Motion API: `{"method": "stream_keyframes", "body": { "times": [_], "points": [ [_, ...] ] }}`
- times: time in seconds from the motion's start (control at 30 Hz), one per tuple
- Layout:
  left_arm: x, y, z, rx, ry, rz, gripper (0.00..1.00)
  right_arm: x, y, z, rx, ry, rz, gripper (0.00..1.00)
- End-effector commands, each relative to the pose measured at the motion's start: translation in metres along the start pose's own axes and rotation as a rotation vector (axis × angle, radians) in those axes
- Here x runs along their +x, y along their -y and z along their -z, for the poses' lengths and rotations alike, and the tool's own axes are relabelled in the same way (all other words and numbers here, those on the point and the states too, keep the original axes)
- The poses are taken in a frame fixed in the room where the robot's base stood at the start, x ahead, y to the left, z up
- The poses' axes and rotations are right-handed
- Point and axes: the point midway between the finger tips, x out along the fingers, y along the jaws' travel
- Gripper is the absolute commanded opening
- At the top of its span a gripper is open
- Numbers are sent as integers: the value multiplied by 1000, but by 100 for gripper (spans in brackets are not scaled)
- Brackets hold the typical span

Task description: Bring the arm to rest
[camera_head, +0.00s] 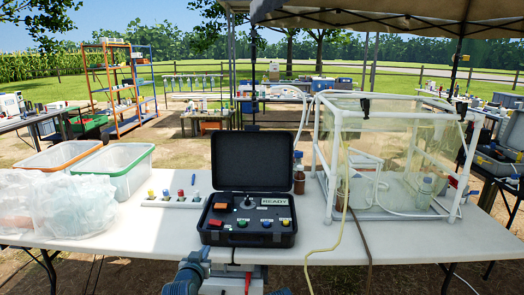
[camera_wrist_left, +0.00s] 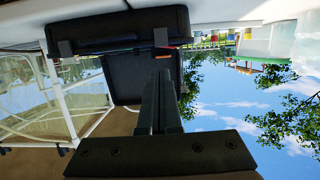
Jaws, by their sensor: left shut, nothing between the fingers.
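My left gripper (camera_wrist_left: 159,75) is shut and empty; its two dark fingers lie together in the left wrist view, which is upside down. They point toward the black control case (camera_head: 247,217) and look apart from it. In the head view, part of my left arm shows at the bottom, just in front of the table edge. The case stands open on the white table (camera_head: 150,225), with a READY label, a knob and several coloured buttons. It also shows in the left wrist view (camera_wrist_left: 118,30). My right gripper is in neither view.
A clear tank in a white pipe frame (camera_head: 336,160) stands right of the case, with a yellowish hose hanging over the table's front edge. Bins (camera_head: 130,178), plastic bags (camera_head: 75,205) and a strip of small coloured-top items (camera_head: 172,201) are on the left. The front middle-left table is bare.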

Motion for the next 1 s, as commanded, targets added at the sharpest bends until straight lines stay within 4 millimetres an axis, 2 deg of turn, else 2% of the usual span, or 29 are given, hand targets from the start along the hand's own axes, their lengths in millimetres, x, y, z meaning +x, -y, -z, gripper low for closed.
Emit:
{"method": "stream_keyframes", "body": {
  "times": [0.33, 0.57, 0.67, 0.8, 1.0],
  "points": [
    [-3, -38, -39, 27, 180, -78, 0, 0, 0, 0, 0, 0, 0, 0],
    [-20, -76, -88, 70, 409, -149, 0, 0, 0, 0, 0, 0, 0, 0],
    [-36, -95, -116, 99, 548, -177, 0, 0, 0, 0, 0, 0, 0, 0],
    [-73, -117, -159, 159, 794, -197, 0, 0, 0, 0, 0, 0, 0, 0],
    [-130, -128, -199, 243, 1095, -169, 0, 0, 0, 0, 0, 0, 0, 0]
  ]
}}
